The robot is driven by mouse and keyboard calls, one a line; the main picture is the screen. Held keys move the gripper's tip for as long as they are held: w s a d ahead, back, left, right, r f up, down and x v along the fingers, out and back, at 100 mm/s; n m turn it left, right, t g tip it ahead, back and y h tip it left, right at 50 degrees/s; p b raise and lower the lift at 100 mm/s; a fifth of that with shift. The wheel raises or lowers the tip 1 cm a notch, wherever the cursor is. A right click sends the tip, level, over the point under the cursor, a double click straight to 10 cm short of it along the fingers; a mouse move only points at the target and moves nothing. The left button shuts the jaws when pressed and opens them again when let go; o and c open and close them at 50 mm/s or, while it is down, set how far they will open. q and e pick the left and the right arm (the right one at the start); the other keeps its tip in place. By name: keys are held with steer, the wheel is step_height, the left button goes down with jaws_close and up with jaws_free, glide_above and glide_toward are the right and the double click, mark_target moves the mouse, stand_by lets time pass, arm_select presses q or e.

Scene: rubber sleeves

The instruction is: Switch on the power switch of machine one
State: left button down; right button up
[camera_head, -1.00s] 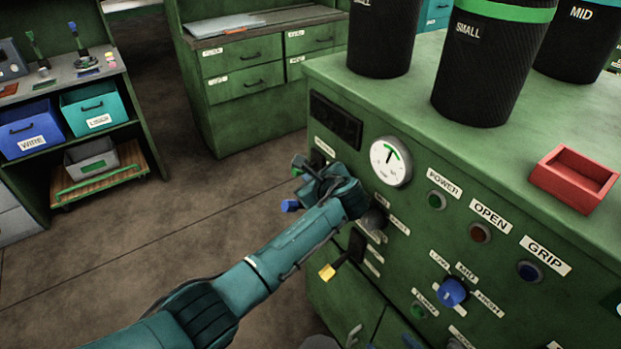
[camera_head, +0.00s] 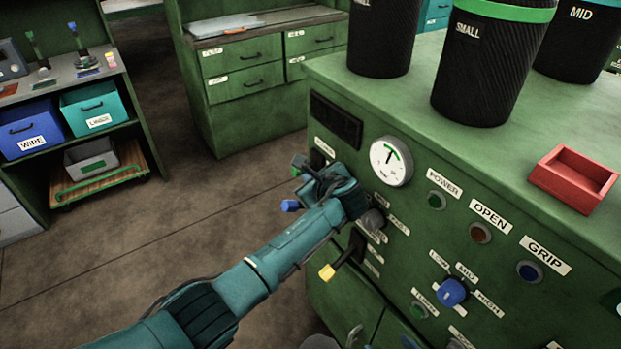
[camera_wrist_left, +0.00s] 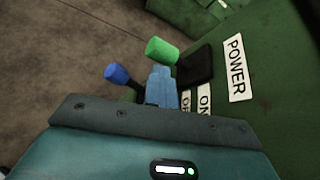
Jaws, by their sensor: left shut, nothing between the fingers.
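The power switch of the green machine is a lever with a green tip (camera_wrist_left: 162,50) on a black plate (camera_wrist_left: 195,66), beside a POWER label (camera_wrist_left: 236,67) and ON and OFF labels in the left wrist view. In the head view its green tip (camera_head: 299,164) sticks out from the machine's left edge. My left gripper (camera_wrist_left: 161,88) is shut and empty, its fingertips close to the green-tipped lever; contact cannot be told. In the head view, the left hand (camera_head: 325,182) hides most of the lever and its plate. My right gripper is not in view.
A blue-tipped lever (camera_wrist_left: 117,74) is close to the fingers, and a yellow-tipped lever (camera_head: 327,272) is below the hand. The gauge (camera_head: 391,161), several buttons and a blue knob (camera_head: 452,291) are on the panel. The floor to the left is open.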

arm_select(q)
steer(key=shift+w+a+r, duration=0.25)
steer(key=shift+r, duration=0.2)
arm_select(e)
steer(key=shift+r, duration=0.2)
arm_select(q)
steer(key=shift+r+p, duration=0.6)
steer(key=shift+p, duration=0.4)
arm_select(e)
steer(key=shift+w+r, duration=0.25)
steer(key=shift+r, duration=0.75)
arm_select(q)
steer(key=v, duration=1.3)
steer(key=shift+s+d, duration=0.2)
steer(key=shift+s, duration=0.1)
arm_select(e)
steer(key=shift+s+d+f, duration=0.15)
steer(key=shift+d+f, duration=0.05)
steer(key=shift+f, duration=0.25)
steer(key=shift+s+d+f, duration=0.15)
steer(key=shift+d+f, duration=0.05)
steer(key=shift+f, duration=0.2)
arm_select(q)
steer(key=shift+f, duration=0.15)
